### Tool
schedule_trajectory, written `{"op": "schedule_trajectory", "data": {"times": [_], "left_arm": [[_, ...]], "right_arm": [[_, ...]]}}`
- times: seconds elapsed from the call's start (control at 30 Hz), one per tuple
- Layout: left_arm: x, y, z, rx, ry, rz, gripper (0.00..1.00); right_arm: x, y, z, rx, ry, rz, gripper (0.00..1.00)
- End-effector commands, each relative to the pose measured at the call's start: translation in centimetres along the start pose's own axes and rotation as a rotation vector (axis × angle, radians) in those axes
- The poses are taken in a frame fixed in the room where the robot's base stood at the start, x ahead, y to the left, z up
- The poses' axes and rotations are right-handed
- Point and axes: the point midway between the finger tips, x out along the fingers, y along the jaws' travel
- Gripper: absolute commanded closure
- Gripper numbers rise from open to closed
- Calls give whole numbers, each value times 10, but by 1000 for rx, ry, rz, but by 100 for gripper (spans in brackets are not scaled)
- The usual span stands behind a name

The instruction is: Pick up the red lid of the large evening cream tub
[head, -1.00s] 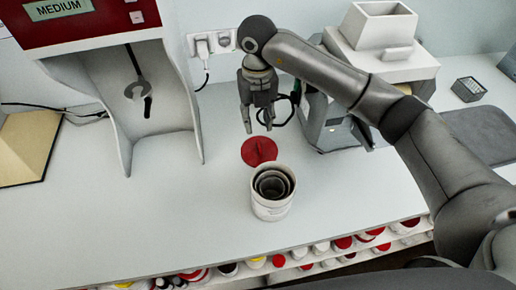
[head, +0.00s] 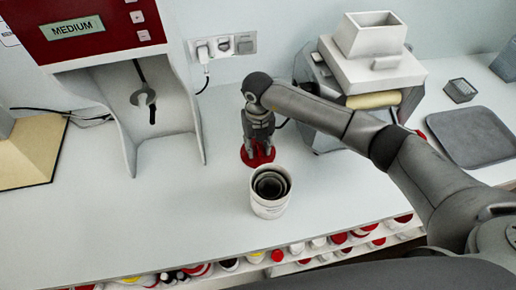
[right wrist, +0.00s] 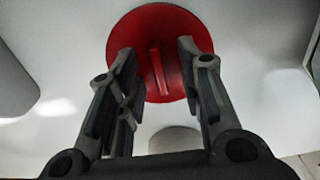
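The red lid (head: 246,156) lies on the white counter just behind the white cream tub (head: 269,207). In the right wrist view the lid (right wrist: 160,30) is a round disc with a raised straight ridge across its middle. My right gripper (head: 258,152) points down over the lid and hides part of it. In the right wrist view its two fingers (right wrist: 158,62) are apart, on either side of the ridge, with nothing between them touching. The tub stands upright and uncovered, with nested round rims inside. My left gripper is not in view.
A red and white machine (head: 95,30) with a "MEDIUM" display stands at the left. Another white and grey machine (head: 375,65) stands behind my right arm. A grey tray (head: 470,137) lies at the right. Shelves with several tubs run below the counter's front edge.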

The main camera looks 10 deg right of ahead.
Motion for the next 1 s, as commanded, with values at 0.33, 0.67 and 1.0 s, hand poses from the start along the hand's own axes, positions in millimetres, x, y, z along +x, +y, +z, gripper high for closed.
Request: {"op": "schedule_trajectory", "data": {"times": [0.33,0.67,1.0], "left_arm": [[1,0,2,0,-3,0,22],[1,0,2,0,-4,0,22],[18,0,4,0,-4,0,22]], "right_arm": [[0,0,0,0,0,0,93],[0,0,0,1,-1,0,100],[-39,0,2,0,-7,2,100]]}}
